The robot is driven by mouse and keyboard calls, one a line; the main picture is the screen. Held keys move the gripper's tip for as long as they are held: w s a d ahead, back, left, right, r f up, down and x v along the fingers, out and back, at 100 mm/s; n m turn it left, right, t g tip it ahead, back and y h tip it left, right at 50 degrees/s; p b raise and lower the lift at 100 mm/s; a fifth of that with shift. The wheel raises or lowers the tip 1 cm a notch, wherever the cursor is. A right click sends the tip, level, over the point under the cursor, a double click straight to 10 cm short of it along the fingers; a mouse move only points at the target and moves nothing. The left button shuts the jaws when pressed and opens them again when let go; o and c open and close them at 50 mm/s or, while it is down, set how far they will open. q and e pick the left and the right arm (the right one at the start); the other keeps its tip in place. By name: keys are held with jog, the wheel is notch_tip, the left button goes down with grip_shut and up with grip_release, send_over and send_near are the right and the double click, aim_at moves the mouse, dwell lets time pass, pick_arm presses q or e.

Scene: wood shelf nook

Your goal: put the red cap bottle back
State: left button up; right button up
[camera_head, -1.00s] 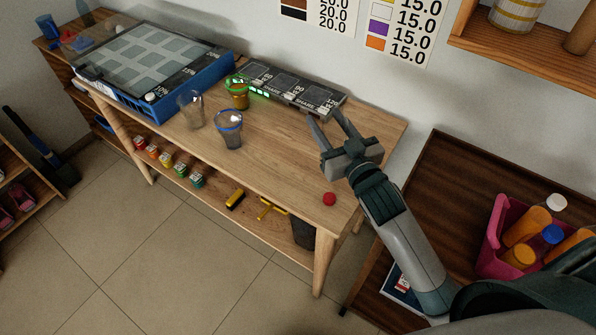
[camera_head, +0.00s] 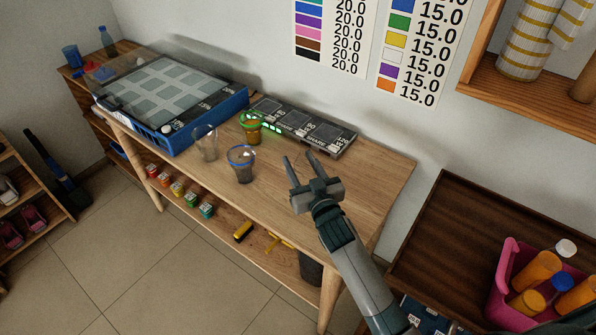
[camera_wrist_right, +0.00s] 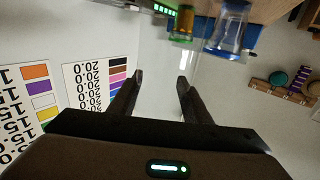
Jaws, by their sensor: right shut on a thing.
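My right gripper (camera_head: 301,160) is above the right part of the wooden table (camera_head: 375,180). Its two fingers stand apart; they also show in the wrist view (camera_wrist_right: 157,80). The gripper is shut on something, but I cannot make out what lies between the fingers. I see no bottle with a red cap. A pink crate (camera_head: 508,262) at the lower right holds several orange bottles (camera_head: 540,268), with a white cap (camera_head: 566,247) and a blue cap (camera_head: 562,281) showing. My left gripper is not in view.
A clear cup (camera_head: 205,143), a blue-rimmed cup (camera_head: 241,165) and an amber cup (camera_head: 252,130) stand left of the gripper. Behind are a dark panel (camera_head: 320,130) and a blue-sided tray (camera_head: 190,128). A wall shelf (camera_head: 530,100) is at upper right.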

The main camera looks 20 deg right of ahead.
jog(key=shift+w+a+f, duration=0.15)
jog(key=shift+w+a, duration=0.1)
notch_tip(320, 180, down, 4)
jog(key=shift+p, duration=0.3)
dwell(0.4)
